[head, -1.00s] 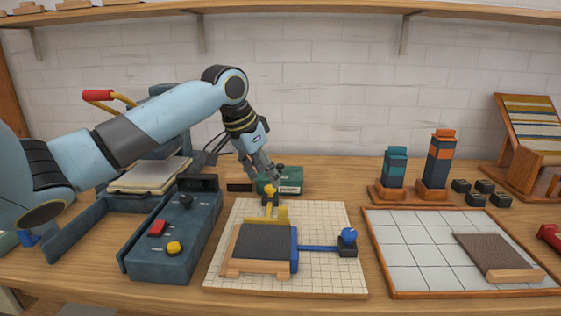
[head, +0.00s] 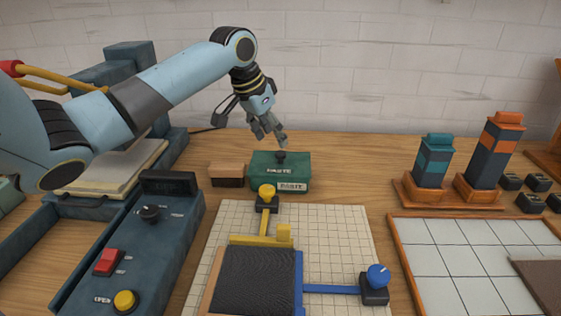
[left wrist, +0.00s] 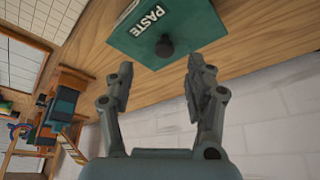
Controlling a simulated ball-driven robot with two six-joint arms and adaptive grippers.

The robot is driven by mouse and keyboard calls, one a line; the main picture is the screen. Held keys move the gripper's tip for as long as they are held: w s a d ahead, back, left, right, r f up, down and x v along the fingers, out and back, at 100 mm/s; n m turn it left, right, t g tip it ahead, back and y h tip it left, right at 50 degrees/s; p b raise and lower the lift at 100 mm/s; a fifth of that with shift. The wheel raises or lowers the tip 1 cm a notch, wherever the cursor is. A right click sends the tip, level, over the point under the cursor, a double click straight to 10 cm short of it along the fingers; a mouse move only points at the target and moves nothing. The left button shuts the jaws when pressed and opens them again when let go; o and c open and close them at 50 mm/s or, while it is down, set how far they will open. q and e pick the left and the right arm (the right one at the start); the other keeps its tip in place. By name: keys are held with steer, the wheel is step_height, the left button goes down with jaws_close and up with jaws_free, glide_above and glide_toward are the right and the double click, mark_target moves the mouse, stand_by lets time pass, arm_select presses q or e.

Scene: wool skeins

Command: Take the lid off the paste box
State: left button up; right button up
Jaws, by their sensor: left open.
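The paste box (head: 262,182) is a green box labelled PASTE at the back of the bench. Its green lid (head: 265,164) is on it, with a dark round knob (head: 281,155) on top. My left gripper (head: 282,142) is just above the knob, pointing down. In the left wrist view the lid (left wrist: 185,28) and knob (left wrist: 164,46) show beyond the fingertips of my left gripper (left wrist: 160,68), which are apart with nothing between them. My right gripper is not in view.
A brown block (head: 227,175) stands left of the box. In front is a gridded board (head: 340,235) with yellow and blue sliders. A dark control panel (head: 135,240) lies to the left. Two striped towers (head: 434,160) stand to the right. A wall is behind.

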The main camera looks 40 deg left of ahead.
mark_target(280, 152)
arm_select(q)
steer(key=x, duration=0.7)
steer(key=shift+w+a+b, duration=0.2)
steer(key=shift+a+b, duration=0.1)
steer(key=shift+c, duration=0.2)
jaws_close()
